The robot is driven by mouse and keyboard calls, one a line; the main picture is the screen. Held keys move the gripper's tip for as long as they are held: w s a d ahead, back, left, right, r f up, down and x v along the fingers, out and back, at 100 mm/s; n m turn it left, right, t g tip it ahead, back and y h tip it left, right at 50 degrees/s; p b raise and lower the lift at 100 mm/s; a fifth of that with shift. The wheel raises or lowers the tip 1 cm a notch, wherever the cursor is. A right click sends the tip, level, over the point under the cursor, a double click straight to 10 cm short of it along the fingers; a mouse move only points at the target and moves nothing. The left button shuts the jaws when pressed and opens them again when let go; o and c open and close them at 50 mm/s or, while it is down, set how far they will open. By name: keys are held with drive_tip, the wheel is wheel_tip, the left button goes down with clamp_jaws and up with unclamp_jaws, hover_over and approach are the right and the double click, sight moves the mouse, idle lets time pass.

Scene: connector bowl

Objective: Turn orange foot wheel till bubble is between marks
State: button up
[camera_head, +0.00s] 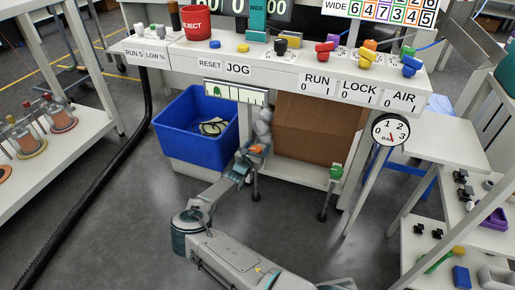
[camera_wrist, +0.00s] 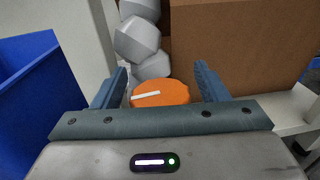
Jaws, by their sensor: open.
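The orange foot wheel (camera_wrist: 160,93) has a white stripe on its top. It lies between the two open fingers of my gripper (camera_wrist: 160,88) in the wrist view, with a finger on either side. In the head view the orange wheel (camera_head: 257,149) shows small, partly hidden by my gripper (camera_head: 250,156) under the bench. I cannot tell whether the fingers touch its rim. The level gauge (camera_head: 240,95) hangs on the bench front above. Its green bubble (camera_head: 217,92) appears near the left end, left of the black marks.
A blue bin (camera_head: 185,130) with a cable in it stands left of the wheel. A brown box (camera_head: 315,130) is close on the right. A pale faceted stack (camera_wrist: 138,40) rises behind the wheel. A green foot wheel (camera_head: 336,171) is farther right.

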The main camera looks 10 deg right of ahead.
drive_tip(key=c, duration=1)
